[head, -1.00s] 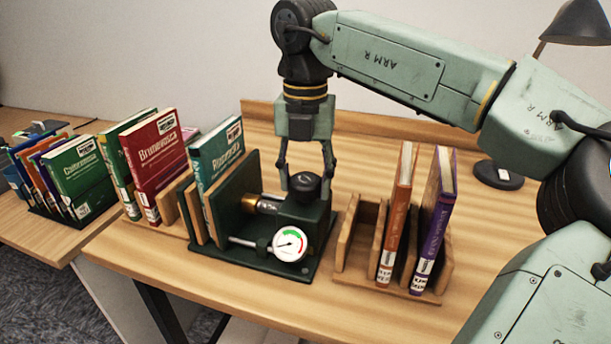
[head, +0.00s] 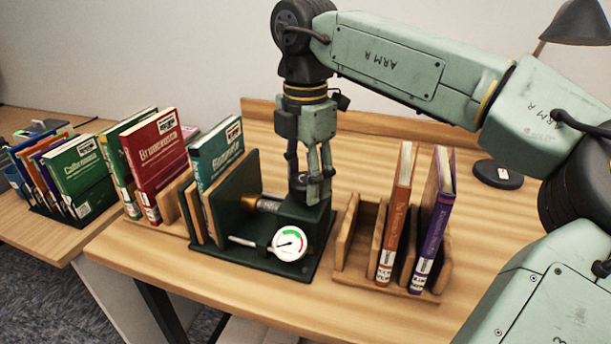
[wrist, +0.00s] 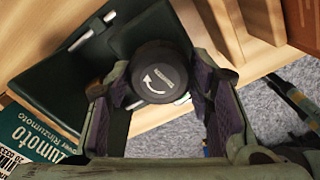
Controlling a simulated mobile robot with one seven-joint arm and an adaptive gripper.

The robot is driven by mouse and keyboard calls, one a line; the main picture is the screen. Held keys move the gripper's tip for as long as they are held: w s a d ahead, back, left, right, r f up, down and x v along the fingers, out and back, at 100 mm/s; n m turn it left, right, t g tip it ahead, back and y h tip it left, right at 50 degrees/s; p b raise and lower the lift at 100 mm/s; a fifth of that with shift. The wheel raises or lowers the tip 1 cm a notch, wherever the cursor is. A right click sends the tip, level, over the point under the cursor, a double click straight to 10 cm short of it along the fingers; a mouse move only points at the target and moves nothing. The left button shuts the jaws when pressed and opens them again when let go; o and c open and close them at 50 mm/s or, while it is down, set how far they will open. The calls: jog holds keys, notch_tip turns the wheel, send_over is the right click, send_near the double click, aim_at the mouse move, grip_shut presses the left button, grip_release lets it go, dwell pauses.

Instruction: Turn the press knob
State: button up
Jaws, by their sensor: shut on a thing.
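The press (head: 258,260) is a dark green device on the table, with a round black knob (wrist: 158,72) on top that bears a white curved arrow in the wrist view. My gripper (head: 310,188) comes down from above with its fingers around the knob, and it is shut on it. In the wrist view the fingers stand on both sides of the knob. In the head view the fingers partly cover the knob. The press's white gauge (head: 289,243) has green and red zones. A teal book (head: 217,158) stands by the press's tall dark plate.
A wooden rack (head: 345,260) with an orange book (head: 396,215) and a purple book (head: 434,222) stands right of the press. Red and green books (head: 155,160) stand to its left. A lamp base (head: 498,175) is at the back right.

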aim_at(305, 179)
dwell(0.3)
jog(key=o, duration=1.1)
notch_tip(305, 179, up, 8)
jog(key=shift+f, duration=0.25)
